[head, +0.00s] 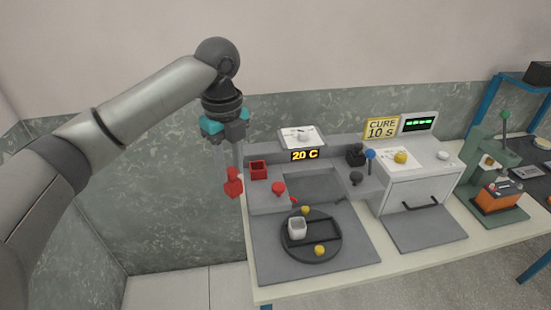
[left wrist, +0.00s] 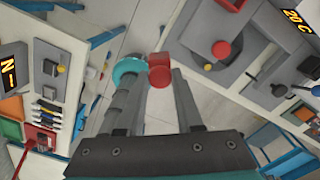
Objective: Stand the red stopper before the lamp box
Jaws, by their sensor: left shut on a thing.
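My left gripper (head: 236,168) points down, left of the table's end, shut on the red stopper (head: 233,184). The stopper hangs in the air, apart from the table. In the left wrist view the red stopper (left wrist: 159,72) shows between the fingertips (left wrist: 160,88); the fingers hide part of it. The lamp box (head: 412,192) is the white box with a dark handle, under the yellow "CURE 10 S" sign (head: 381,128). A bare grey mat (head: 425,230) lies before it. My right gripper is not in view.
A grey station (head: 262,197) with a red knob (head: 278,188), a red open box (head: 258,169) and a "20 C" display stands between. A round dark tray (head: 290,250) holds a white cup (head: 297,228) and yellow pieces. A green press (head: 490,150) stands right.

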